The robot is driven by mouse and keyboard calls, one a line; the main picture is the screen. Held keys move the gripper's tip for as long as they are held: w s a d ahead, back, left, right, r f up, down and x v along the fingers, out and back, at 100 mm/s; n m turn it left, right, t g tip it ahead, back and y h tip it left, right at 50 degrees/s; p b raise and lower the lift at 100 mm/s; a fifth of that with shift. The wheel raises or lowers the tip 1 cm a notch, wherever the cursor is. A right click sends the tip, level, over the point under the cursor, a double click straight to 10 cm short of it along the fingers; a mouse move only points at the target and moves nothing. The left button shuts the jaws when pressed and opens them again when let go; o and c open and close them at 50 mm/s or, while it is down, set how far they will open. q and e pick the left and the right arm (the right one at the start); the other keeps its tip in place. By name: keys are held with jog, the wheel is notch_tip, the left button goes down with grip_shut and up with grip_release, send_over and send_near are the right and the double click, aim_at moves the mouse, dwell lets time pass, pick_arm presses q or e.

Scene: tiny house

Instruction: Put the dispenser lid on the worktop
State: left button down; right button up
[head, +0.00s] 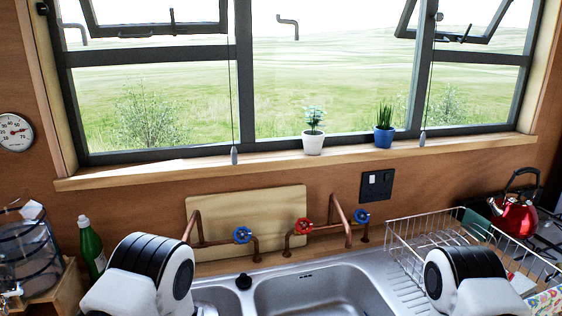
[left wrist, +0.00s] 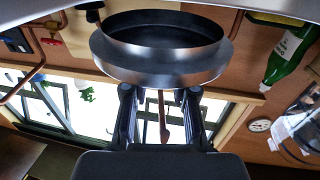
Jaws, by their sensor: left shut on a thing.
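In the left wrist view, my left gripper (left wrist: 160,92) is shut on the dispenser lid (left wrist: 160,70), a round metal piece with a silver rim and a dark inside. The fingers meet its near edge. The dispenser (head: 28,258), a clear ribbed container with a tap, stands on a wooden stand at the far left of the head view. The wooden worktop (head: 215,268) shows as a strip behind the sink. In the head view only parts of my arms show, and neither gripper is visible.
A green bottle (head: 91,248) stands beside the dispenser. The steel sink (head: 322,290) is at front centre, with copper pipes and taps (head: 303,226) behind it. A cutting board (head: 245,210) leans on the wall. A wire dish rack (head: 455,240) and red kettle (head: 515,214) are at right.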

pick_arm(q)
jog(key=shift+s+d+r+m+h, duration=0.5)
jog(key=shift+s+d+r+h, duration=0.3)
jog(key=shift+s+d+r, duration=0.15)
jog(key=s, duration=0.1)
jog(key=s+r, duration=0.1)
jog(key=s, duration=0.1)
jog(key=shift+r, duration=0.3)
jog(key=shift+w, duration=0.15)
